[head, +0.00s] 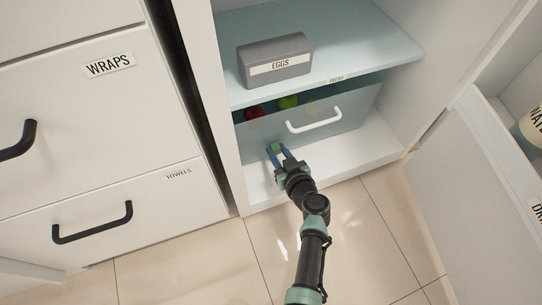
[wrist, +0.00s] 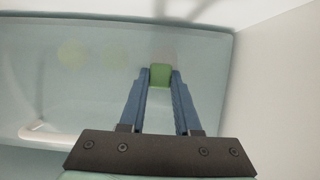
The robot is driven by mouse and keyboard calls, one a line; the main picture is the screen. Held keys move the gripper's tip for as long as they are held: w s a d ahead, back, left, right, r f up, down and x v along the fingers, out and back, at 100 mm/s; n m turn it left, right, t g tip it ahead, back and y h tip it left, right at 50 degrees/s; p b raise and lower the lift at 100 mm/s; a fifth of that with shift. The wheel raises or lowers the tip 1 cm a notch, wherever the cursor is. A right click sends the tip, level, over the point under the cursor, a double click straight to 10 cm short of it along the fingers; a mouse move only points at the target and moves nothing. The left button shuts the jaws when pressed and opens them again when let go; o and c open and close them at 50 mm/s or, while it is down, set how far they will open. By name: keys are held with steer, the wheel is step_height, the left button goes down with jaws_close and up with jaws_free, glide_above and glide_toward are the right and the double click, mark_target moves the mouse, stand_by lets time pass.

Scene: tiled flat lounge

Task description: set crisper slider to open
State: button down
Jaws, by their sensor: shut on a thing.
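The crisper drawer (head: 345,118) has a pale, see-through front and a white handle (head: 313,127), and sits under the light-blue shelf. A small green slider block (head: 277,148) is at the lower left of its front. It also shows in the wrist view (wrist: 160,74). My gripper (head: 279,151) has its blue fingers on either side of the green block and is shut on it. The gripper also shows in the wrist view (wrist: 160,80). The slider's track and any position marks cannot be made out.
A grey EGGS box (head: 276,70) stands on the shelf (head: 375,50) above. Red (head: 254,112) and green (head: 288,102) round items are in the drawer. WRAPS and TOWELS drawers (head: 110,150) stand left; an open door (head: 480,200) is at right. Tiled floor is clear.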

steer(key=shift+w+d, duration=0.1)
steer(key=shift+d, duration=0.15)
steer(key=c, duration=0.6)
jaws_free()
steer(key=p+v, duration=0.6)
steer(key=v, duration=0.7)
steer(key=shift+r, duration=0.1)
